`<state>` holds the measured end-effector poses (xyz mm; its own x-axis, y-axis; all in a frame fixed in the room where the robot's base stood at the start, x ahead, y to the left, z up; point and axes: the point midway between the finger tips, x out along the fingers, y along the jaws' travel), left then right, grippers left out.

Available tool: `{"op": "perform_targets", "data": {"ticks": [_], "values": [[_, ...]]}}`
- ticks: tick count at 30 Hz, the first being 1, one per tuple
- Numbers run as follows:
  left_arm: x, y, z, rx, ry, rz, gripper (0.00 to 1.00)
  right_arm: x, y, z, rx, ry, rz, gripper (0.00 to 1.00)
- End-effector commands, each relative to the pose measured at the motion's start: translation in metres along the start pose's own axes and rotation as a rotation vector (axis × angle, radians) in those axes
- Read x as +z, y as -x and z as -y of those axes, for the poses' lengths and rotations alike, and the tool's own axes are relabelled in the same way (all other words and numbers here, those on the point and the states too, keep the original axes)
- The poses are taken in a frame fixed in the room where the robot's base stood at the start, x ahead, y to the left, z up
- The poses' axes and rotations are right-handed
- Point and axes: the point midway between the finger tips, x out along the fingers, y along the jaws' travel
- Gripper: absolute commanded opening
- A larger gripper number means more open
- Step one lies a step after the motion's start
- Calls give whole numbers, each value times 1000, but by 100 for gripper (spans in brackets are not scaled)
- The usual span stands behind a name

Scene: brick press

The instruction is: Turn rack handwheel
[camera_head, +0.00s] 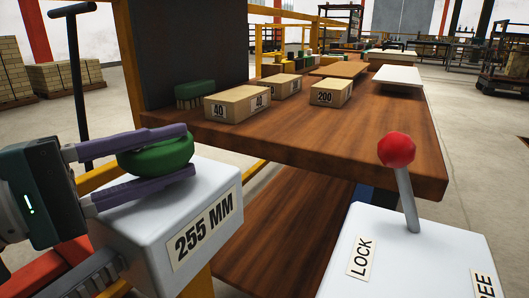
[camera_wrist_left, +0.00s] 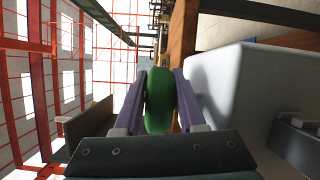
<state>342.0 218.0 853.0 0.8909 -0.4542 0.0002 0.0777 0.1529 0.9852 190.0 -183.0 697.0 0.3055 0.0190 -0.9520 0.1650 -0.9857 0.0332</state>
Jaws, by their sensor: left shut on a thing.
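The green handwheel (camera_head: 155,156) sits on top of a white box (camera_head: 205,215) labelled "255 MM" at the left of the head view. My left gripper (camera_head: 172,155) is shut on the handwheel, with one purple finger across its far side and one across its near side. In the left wrist view the handwheel (camera_wrist_left: 158,100) stands between the two fingers of my left gripper (camera_wrist_left: 162,92), beside the white box (camera_wrist_left: 255,85). The part of the wheel nearest the palm is hidden. My right gripper is not in view.
A red-knobbed lever (camera_head: 397,150) stands on a white box (camera_head: 400,255) marked "LOCK" at the right. A dark panel (camera_head: 190,45) rises at the table's left.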

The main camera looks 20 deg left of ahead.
Motion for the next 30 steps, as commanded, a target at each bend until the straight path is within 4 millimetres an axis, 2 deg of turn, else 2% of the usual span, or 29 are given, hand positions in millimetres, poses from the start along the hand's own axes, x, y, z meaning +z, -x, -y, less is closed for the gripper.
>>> {"op": "perform_targets", "data": {"ticks": [10, 11, 14, 23, 30], "values": [[0, 0, 0, -4, 5, 5, 0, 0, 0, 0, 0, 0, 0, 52], [0, 0, 1, -4, 5, 4, 42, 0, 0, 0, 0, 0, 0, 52], [0, 0, 0, -4, 4, 4, 52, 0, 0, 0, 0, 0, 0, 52], [0, 2, 0, -4, 3, 4, 52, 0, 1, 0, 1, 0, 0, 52], [0, 28, -1, -12, 3, 5, 52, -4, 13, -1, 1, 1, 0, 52]]}}
